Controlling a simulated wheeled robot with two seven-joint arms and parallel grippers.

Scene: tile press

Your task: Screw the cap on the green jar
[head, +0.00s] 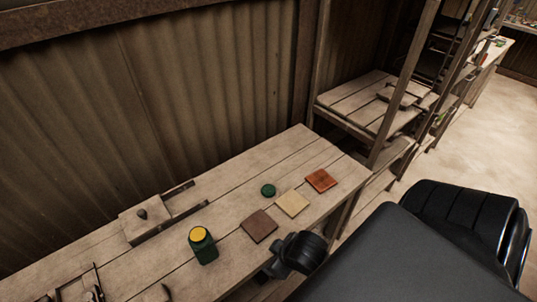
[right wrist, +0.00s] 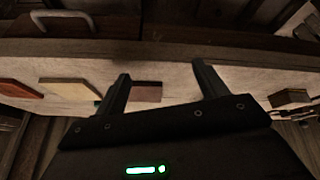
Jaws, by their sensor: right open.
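The green jar (head: 205,252) stands upright on the wooden table in the head view. Its round top shows yellow, with no cap on it. A flat round green cap (head: 268,190) lies on the table to the right of and beyond the jar, apart from it. My right gripper (head: 275,268) is at the table's front edge, to the right of the jar and partly hidden by its own arm. In the right wrist view its two fingers (right wrist: 162,75) are spread with nothing held between them. My left gripper is not in view.
A brown tile (head: 259,226), a cream tile (head: 293,203) and an orange-red tile (head: 321,181) lie in a row near the front edge. A wooden press with a knob (head: 142,214) stands behind the jar. Dark tools (head: 93,285) lie at the lower left.

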